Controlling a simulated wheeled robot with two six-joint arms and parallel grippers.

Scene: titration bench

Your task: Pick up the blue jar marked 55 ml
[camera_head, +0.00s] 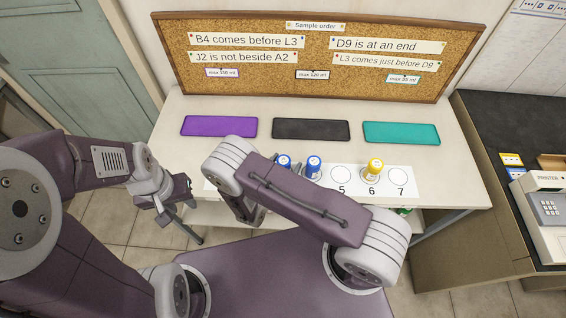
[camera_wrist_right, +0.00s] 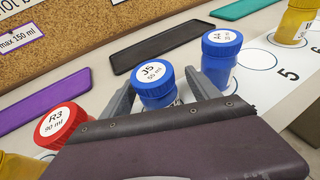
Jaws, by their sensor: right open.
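The blue jar marked J5, 55 ml (camera_wrist_right: 154,84) stands upright in the right wrist view. My right gripper (camera_wrist_right: 160,78) is open, with one finger on each side of this jar; I cannot tell whether they touch it. In the head view the same jar (camera_head: 284,161) shows only its top behind my right forearm, and the right gripper is hidden there. A second blue jar (camera_wrist_right: 221,58) stands just right of the right finger, its label hard to read; it also shows in the head view (camera_head: 313,167). My left gripper (camera_head: 174,203) hangs left of the table.
A red jar marked R3, 90 ml (camera_wrist_right: 62,127) stands left of J5. A yellow jar (camera_head: 375,168) stands on spot 6; spots 5 and 7 are empty. Purple (camera_head: 219,126), black (camera_head: 311,130) and teal (camera_head: 401,133) mats lie behind the row, bare.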

